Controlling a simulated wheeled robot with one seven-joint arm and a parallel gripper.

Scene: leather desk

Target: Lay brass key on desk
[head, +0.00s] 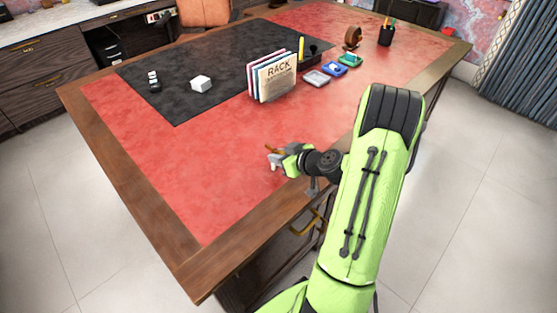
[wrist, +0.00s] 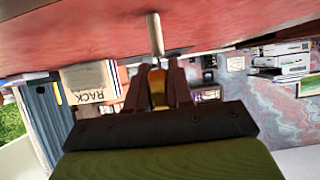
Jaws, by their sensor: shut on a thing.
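The brass key (wrist: 158,90) shows as a gold-coloured piece between the two fingers of my gripper (wrist: 158,72) in the wrist view. A tan rod sticks out beyond the fingertips there; I cannot tell for sure that it is the key's shaft. In the head view my gripper (head: 274,160) is over the near right part of the desk (head: 190,165), with a small brownish bit of the key (head: 270,149) at its tip. The gripper is shut on the key. The fingers hide much of it, and the gap to the desk top is hard to judge.
A rack of upright folders (head: 272,78) stands beyond my gripper. Small coloured trays (head: 335,69), a pen cup (head: 386,35) and a brown stand (head: 352,38) are farther back. A white cube (head: 201,83) lies on the black mat (head: 145,72). The red leather left of my gripper is clear.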

